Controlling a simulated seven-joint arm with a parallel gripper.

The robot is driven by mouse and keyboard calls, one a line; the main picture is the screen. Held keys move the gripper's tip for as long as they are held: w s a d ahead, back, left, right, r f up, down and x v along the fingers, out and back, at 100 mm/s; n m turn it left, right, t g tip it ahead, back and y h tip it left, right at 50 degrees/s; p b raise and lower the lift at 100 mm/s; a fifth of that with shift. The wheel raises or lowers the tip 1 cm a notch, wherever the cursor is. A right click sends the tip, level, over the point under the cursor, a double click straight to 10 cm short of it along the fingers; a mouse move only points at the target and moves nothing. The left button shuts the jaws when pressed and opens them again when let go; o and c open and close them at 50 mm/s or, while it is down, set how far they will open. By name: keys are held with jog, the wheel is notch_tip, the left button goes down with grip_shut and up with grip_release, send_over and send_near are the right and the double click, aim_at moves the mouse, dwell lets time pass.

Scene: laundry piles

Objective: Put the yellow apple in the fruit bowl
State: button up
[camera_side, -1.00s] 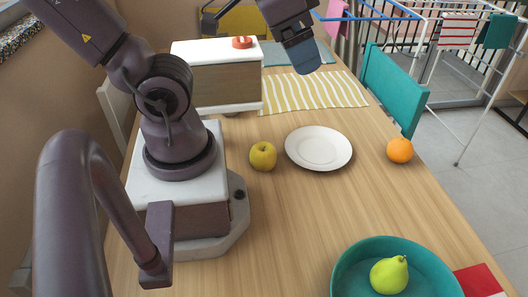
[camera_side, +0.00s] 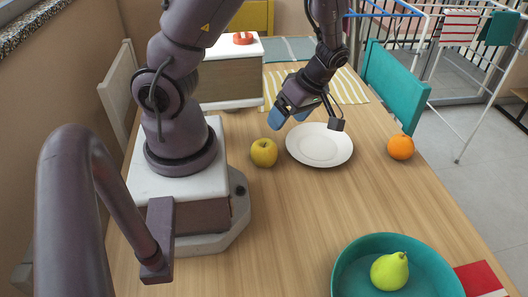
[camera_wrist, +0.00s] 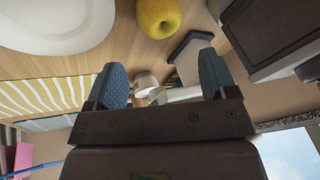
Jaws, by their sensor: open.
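The yellow apple (camera_side: 264,152) stands on the wooden table between my arm's base and a white plate. It also shows at the top of the wrist view (camera_wrist: 158,17). The teal fruit bowl (camera_side: 352,281) is at the near right of the side view and holds a green pear (camera_side: 389,271). My gripper (camera_side: 288,119) is above the table, close to the apple and the plate's left edge, and apart from the apple. In the wrist view its two blue-grey fingers (camera_wrist: 164,82) are spread with nothing held between them.
The white plate (camera_side: 319,146) lies right of the apple. An orange (camera_side: 401,147) is near the table's right edge. A striped yellow cloth (camera_side: 350,88) lies behind the plate. A red cloth (camera_side: 482,280) touches the bowl's right side. The table between plate and bowl is clear.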

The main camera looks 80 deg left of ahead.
aim_at(270, 145)
jog(key=s+f+n, duration=0.1)
jog(key=f, duration=0.3)
jog(key=s+a+f, duration=0.1)
jog(key=s+f, duration=0.1)
jog(key=f, duration=0.2)
jog(key=s+a+f+n, duration=0.1)
jog(key=f, duration=0.2)
jog(key=shift+s+f+n, duration=0.3)
jog(key=shift+s+f, duration=0.05)
jog(key=shift+f, duration=0.05)
jog(key=c, duration=0.7)
jog(key=shift+r, duration=0.1)
